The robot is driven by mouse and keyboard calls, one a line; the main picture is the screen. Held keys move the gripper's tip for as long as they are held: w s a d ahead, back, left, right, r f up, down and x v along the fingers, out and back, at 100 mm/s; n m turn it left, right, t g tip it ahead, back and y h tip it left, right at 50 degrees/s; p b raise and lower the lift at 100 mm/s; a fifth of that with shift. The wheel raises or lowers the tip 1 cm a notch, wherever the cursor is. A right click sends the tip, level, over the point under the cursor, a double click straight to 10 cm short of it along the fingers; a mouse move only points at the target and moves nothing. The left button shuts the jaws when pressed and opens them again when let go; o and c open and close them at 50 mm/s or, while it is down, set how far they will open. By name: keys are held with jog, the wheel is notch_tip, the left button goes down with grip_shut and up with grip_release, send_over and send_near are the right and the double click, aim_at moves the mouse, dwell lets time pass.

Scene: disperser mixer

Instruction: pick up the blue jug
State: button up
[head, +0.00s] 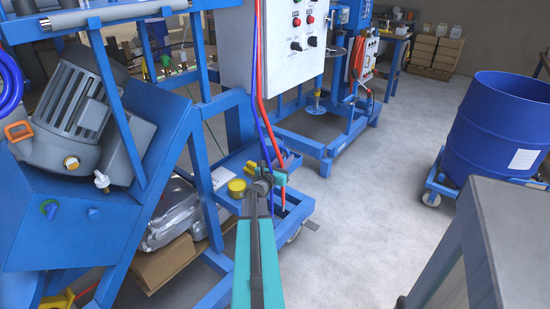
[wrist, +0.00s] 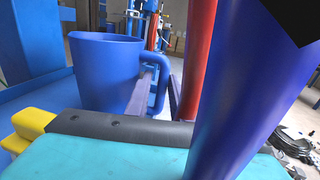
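The blue jug (wrist: 103,75) stands upright on a blue surface at the left of the wrist view, with its handle on its right side. My gripper (wrist: 160,88) reaches toward the handle. One dark finger appears in the gap between the jug's body and handle, and the other to the right of the handle. The fingers are apart, and I cannot tell whether either touches the handle. In the head view, my gripper (head: 279,178) is low at the blue cart, behind the hanging cables. The jug is hard to make out there.
A red cable (head: 262,85) and a blue cable (head: 256,100) hang beside my gripper; the blue cable (wrist: 235,95) is very close to the wrist camera. A yellow lid or tub (head: 237,188) sits left of my gripper. A grey table (head: 515,230) stands at right; the floor between is clear.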

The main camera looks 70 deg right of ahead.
jog(key=shift+s+d+p, duration=0.2)
jog(key=shift+d+p, duration=0.05)
jog(key=shift+d, duration=1.05)
jog(key=shift+s+d+p, duration=0.15)
jog(key=shift+d+p, duration=0.05)
jog(key=shift+d, duration=1.05)
grip_shut()
